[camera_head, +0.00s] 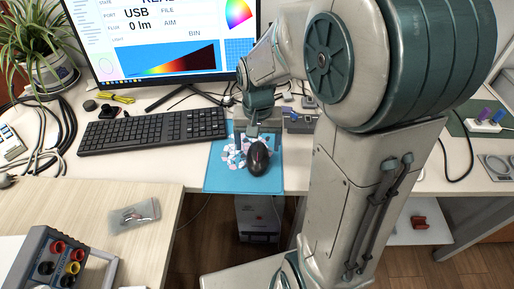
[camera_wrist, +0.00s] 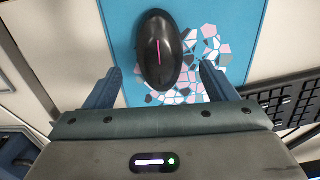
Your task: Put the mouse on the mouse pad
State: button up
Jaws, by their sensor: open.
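The black mouse (camera_head: 258,158) lies on the blue mouse pad (camera_head: 218,180), near the pad's right side. In the wrist view the mouse (camera_wrist: 158,50) has a pink line along its middle, and the pad (camera_wrist: 240,20) shows white, pink and grey patches under and beside it. My gripper (camera_head: 252,135) is over the far part of the pad, just behind the mouse. In the wrist view my gripper (camera_wrist: 160,80) has its two fingers apart, on either side of the mouse's near end. I see gaps between the fingers and the mouse.
A black keyboard (camera_head: 152,130) lies left of the pad, with a monitor (camera_head: 165,45) behind. Small devices (camera_head: 300,122) stand right of my gripper. A wooden table (camera_head: 75,190) with a socketed box (camera_head: 60,258) is at front left. The pad reaches the desk's front edge.

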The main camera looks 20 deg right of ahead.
aim_at(258, 153)
notch_tip(258, 153, up, 8)
jog(key=p, duration=0.1)
jog(key=s+n+t, duration=0.2)
jog(key=s+n, duration=0.1)
jog(key=s, duration=0.8)
jog(key=shift+s+d+f+n, duration=0.25)
jog(key=shift+s+f+n, duration=0.05)
jog(key=shift+s+f, duration=0.15)
jog(key=shift+w+r, duration=0.1)
